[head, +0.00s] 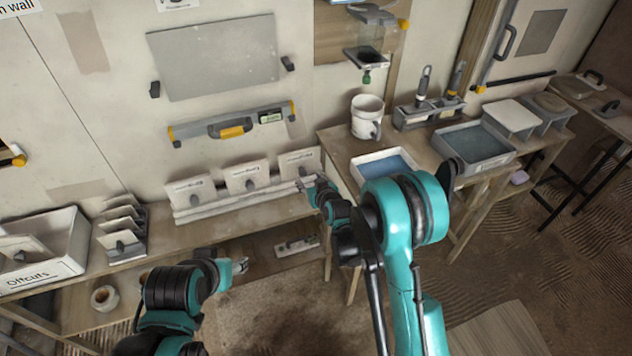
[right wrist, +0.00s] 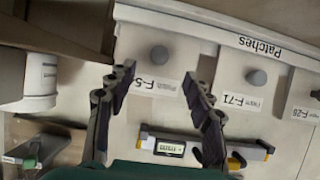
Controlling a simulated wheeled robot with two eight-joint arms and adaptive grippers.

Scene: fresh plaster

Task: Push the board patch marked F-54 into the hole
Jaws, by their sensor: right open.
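The patch whose label starts F-5 (right wrist: 158,55) is a pale board with a grey round knob; I cannot read a last digit. It is the rightmost patch on the rail in the head view (head: 298,161). My right gripper (right wrist: 160,75) is open, its fingers apart on either side of this patch's label, apparently not touching it; in the head view the gripper (head: 314,186) is just in front of the patch's lower edge. My left gripper (head: 240,265) is low, in front of the bench; its jaws are too small to judge. I cannot make out the hole clearly.
Patch F-71 (right wrist: 256,78) and patch F-28 (right wrist: 312,95) stand beside it on the white rail marked Patches (right wrist: 205,32). A spirit level (head: 233,122) is on the wall above. A white mug (head: 366,113) and a blue-lined tray (head: 385,164) are to the right.

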